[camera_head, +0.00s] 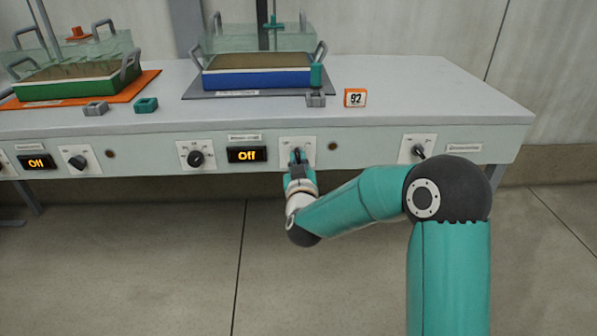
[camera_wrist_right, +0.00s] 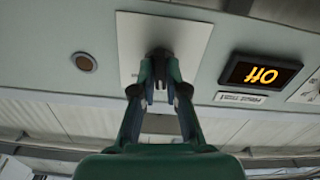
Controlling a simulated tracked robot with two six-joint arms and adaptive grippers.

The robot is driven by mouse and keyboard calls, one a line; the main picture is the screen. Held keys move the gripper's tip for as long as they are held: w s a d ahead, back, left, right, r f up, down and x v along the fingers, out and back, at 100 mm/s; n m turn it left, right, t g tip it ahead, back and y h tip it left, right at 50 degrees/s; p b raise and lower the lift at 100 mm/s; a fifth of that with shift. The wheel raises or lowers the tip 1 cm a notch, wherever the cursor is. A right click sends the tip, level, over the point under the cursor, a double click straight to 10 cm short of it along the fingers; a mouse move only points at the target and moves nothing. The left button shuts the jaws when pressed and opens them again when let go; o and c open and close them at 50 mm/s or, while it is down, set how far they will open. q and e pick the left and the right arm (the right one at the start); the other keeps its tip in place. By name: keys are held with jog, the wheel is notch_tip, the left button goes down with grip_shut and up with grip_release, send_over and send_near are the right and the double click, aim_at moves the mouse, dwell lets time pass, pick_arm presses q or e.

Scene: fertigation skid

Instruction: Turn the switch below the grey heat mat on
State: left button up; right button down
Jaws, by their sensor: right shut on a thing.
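The grey heat mat (camera_head: 196,91) lies on the bench top under a blue tray (camera_head: 258,78). Below it on the bench's front panel is a switch plate (camera_head: 309,144), which also shows in the wrist view (camera_wrist_right: 193,37). My right gripper (camera_head: 297,158) is at the switch knob (camera_wrist_right: 158,53) and shut on it; the fingers hide much of the knob. To its left in the head view, a display (camera_head: 247,154) reads "Off"; it appears upside down in the wrist view (camera_wrist_right: 262,74). My left gripper is not in view.
More knobs sit on the panel, one left of the display (camera_head: 195,158) and one at the right (camera_head: 418,150). An orange mat (camera_head: 148,82) bears a green tray (camera_head: 65,88). The floor below is clear.

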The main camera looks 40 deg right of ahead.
jog(key=m+b, duration=0.6)
jog(key=shift+f+m, duration=0.3)
jog(key=shift+f, duration=0.05)
jog(key=shift+r+m+b, duration=0.15)
jog(key=shift+m+b, duration=1.5)
jog(key=shift+m, duration=0.55)
jog(key=c, duration=1.2)
grip_release()
jog(key=shift+r, duration=0.1)
jog(key=shift+s, duration=0.1)
jog(key=shift+s+a+r, duration=0.1)
jog(key=shift+s+a, duration=0.1)
jog(key=shift+s, duration=0.05)
jog(key=v, duration=1.1)
